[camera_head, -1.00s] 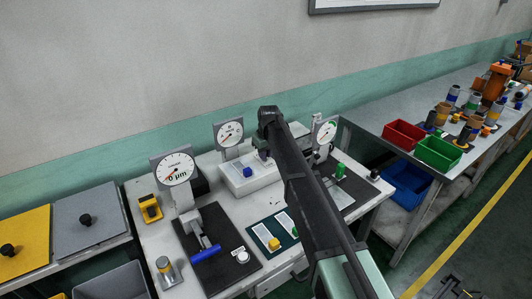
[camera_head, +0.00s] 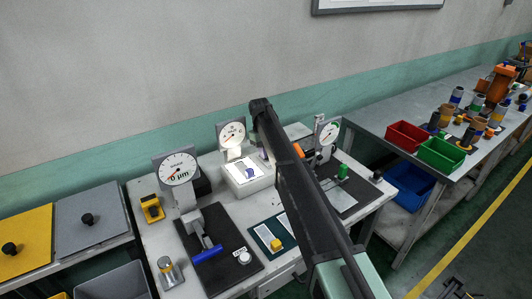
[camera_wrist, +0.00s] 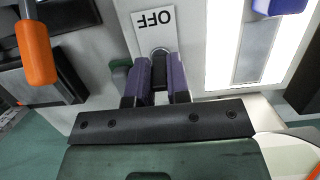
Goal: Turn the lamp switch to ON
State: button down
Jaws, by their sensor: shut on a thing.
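The lamp switch (camera_wrist: 160,55) shows in the wrist view as a small dark lever with a metal collar, below a white OFF label (camera_wrist: 153,20) that reads upside down. My gripper (camera_wrist: 157,80) has its two purple fingers on either side of the lever, shut on it. No ON label is in view. The lit lamp panel (camera_wrist: 273,45) glows white to the right of the switch.
An orange handle (camera_wrist: 36,52) hangs at the left in the wrist view. In the head view dial gauges (camera_head: 177,168) stand on both sides of the box. A blue-handled fixture (camera_head: 207,254) and a dark card with a yellow knob (camera_head: 276,243) lie in front.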

jog(key=shift+s, duration=0.1)
jog(key=c, duration=1.1)
grip_release()
jog(key=shift+r, duration=0.1)
notch_tip(320, 180, up, 20)
jog(key=p, duration=2)
